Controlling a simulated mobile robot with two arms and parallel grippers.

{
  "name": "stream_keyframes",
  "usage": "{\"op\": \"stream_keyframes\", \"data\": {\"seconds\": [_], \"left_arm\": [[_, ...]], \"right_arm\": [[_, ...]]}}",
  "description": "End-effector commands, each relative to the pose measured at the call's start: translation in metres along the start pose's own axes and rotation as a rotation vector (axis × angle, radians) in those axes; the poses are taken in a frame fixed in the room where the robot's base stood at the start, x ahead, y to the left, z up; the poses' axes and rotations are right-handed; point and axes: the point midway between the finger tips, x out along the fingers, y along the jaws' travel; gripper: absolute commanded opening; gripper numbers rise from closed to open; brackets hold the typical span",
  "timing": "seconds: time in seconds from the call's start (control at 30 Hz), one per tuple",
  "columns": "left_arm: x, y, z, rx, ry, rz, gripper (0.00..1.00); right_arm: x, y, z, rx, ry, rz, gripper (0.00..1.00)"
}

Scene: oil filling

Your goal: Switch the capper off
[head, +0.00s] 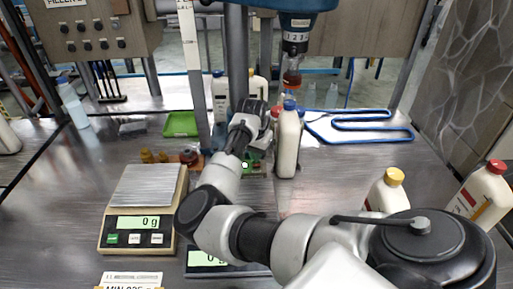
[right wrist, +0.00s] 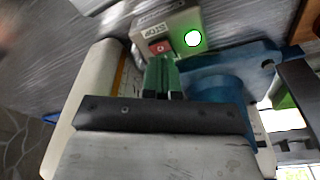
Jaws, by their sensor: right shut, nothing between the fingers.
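The switch box (right wrist: 172,32) shows in the right wrist view, with a red switch (right wrist: 159,47) beside a STOP label and a lit green lamp (right wrist: 193,38). In the head view the lamp (head: 245,165) glows green low beside my right arm, and most of the box is hidden. My right gripper (right wrist: 163,78) is shut and empty. Its green fingertips are just below the red switch in the right wrist view; whether they touch it I cannot tell. The capper's blue head (head: 290,5) and spindle (head: 295,45) are above. My left gripper is out of view.
A white bottle with a blue cap (head: 288,145) stands close right of my right gripper. A scale (head: 145,195) reading 0 g is at left. Yellow-capped (head: 387,190) and red-capped (head: 485,195) bottles stand at right. A blue wire rack (head: 360,125) lies behind.

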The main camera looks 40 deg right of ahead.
Motion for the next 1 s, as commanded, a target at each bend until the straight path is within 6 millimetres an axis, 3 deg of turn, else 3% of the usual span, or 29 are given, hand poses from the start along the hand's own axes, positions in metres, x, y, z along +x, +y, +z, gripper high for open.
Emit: {"op": "stream_keyframes", "data": {"seconds": [1.0], "left_arm": [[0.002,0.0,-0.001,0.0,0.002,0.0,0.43]], "right_arm": [[0.01,0.0,0.001,0.0,0.0,0.001,0.0]]}}
